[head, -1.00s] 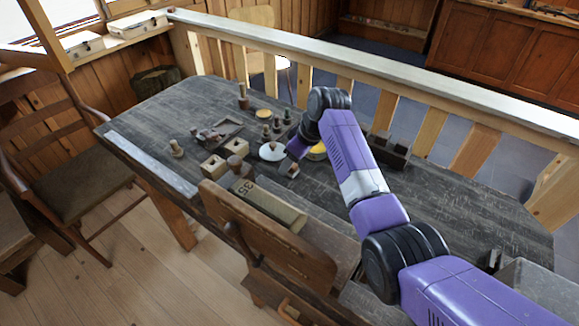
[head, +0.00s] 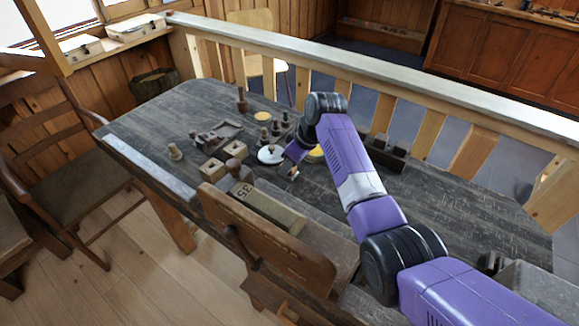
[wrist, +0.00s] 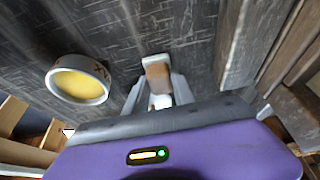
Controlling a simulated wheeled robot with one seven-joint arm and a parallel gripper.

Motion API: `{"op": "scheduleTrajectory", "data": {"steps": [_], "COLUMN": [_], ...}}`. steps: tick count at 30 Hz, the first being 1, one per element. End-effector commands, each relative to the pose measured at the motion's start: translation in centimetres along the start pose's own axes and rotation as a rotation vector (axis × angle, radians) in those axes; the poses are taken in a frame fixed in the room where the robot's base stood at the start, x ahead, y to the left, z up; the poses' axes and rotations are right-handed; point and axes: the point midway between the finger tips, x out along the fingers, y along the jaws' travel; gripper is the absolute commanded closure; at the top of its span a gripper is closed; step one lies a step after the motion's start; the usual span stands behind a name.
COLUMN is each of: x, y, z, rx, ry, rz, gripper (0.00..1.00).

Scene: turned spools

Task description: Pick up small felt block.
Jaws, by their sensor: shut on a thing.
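In the head view my gripper (head: 293,172) is at the middle of the dark table, beside a round white dish. The block is too small there to make out clearly. I cannot tell whether it touches the table.
The white dish (head: 270,154) and a yellow-topped round tin (wrist: 78,86) are close by. Wooden spools, a tray (head: 228,130) and box-like holders (head: 212,170) stand to the left. A dark rack (head: 388,154) is at the right.

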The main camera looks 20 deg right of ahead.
Motion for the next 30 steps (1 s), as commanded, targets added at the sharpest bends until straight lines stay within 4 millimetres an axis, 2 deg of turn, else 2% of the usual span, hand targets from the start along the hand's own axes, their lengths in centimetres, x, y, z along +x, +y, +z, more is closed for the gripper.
{"op": "scheduleTrajectory", "data": {"steps": [8, 24, 30], "x": [-2.7, -13.4, -16.3], "y": [0.1, 0.1, 0.1], "z": [-1.2, -5.6, -6.8], "rx": [-0.001, -0.002, 0.0], "ry": [0.004, 0.004, 0.003], "rz": [0.003, 0.003, 0.002], "gripper": [1.0, 1.0, 1.0]}}
